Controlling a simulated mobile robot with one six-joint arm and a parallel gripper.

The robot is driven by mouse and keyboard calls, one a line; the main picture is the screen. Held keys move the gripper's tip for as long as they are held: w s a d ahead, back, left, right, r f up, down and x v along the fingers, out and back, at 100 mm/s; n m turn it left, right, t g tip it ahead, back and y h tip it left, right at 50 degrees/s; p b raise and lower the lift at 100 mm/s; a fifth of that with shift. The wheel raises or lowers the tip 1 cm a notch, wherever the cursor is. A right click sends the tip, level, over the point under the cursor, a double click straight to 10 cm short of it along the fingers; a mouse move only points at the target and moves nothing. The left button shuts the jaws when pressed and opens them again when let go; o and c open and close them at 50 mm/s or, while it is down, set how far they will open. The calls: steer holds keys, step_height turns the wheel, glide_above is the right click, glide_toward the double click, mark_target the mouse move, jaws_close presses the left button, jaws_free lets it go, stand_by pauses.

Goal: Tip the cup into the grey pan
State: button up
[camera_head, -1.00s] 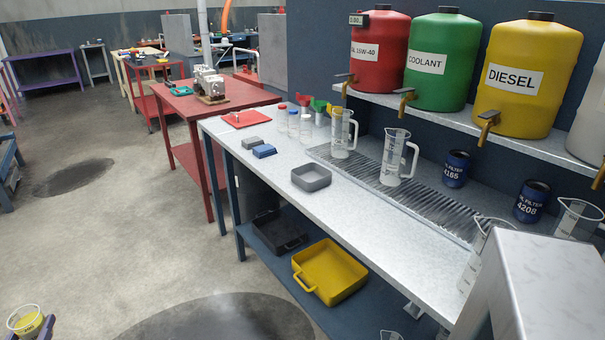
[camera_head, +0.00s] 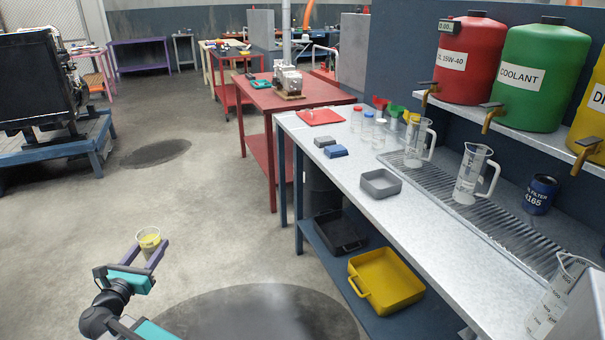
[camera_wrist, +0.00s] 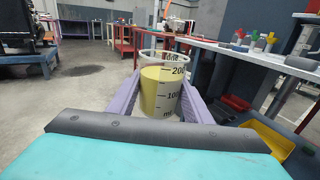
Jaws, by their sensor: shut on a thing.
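My gripper (camera_head: 151,256) is shut on a clear cup (camera_head: 149,239) with yellow liquid in it, out over the floor left of the bench. In the wrist view the cup (camera_wrist: 161,85) stands upright between the purple fingers, with volume marks on its side and the liquid near the 200 mark. The grey pan (camera_head: 380,184) is a shallow open tray on the bench top, near its front edge, well to the right of my gripper. Its inside looks empty. It also shows at the right of the wrist view (camera_wrist: 301,63).
The bench (camera_head: 425,231) also carries measuring jugs, small bottles, a blue block (camera_head: 336,151) and a drip grate. A yellow tray (camera_head: 386,281) and a black tray sit on its lower shelf. A red table (camera_head: 300,107) stands behind. The floor between my arm and the bench is clear.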

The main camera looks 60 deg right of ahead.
steer(key=s+d+r+m+g+h+p, duration=0.1)
steer(key=d+r+m+g+p, duration=0.15)
steer(key=d, duration=1.65)
steer(key=s+d+r+m+g, duration=0.1)
steer(key=s+d, duration=0.4)
steer(key=d, duration=0.5)
steer(key=s+d+r+m+g+p, duration=0.1)
steer(key=s+d, duration=0.4)
steer(key=d, duration=0.6)
steer(key=s+d+r+m+g+h+p, duration=0.1)
steer(key=s+d+r+g, duration=0.2)
steer(key=d, duration=0.7)
steer(key=shift+s+d+g, duration=0.4)
steer(key=shift+s+g, duration=0.35)
steer(key=shift+s, duration=0.5)
steer(key=s+d+g, duration=0.1)
steer(key=s+d, duration=0.3)
steer(key=s+d+r+m+p, duration=0.1)
steer(key=s+d, duration=0.3)
steer(key=s+d+r+m+g, duration=0.1)
steer(key=s+d, duration=0.3)
steer(key=shift+s+r+g+p, duration=0.2)
steer(key=shift+r+g+p, duration=0.1)
steer(key=shift+p, duration=0.1)
steer(key=shift+s+d, duration=0.25)
steer(key=shift+s, duration=0.15)
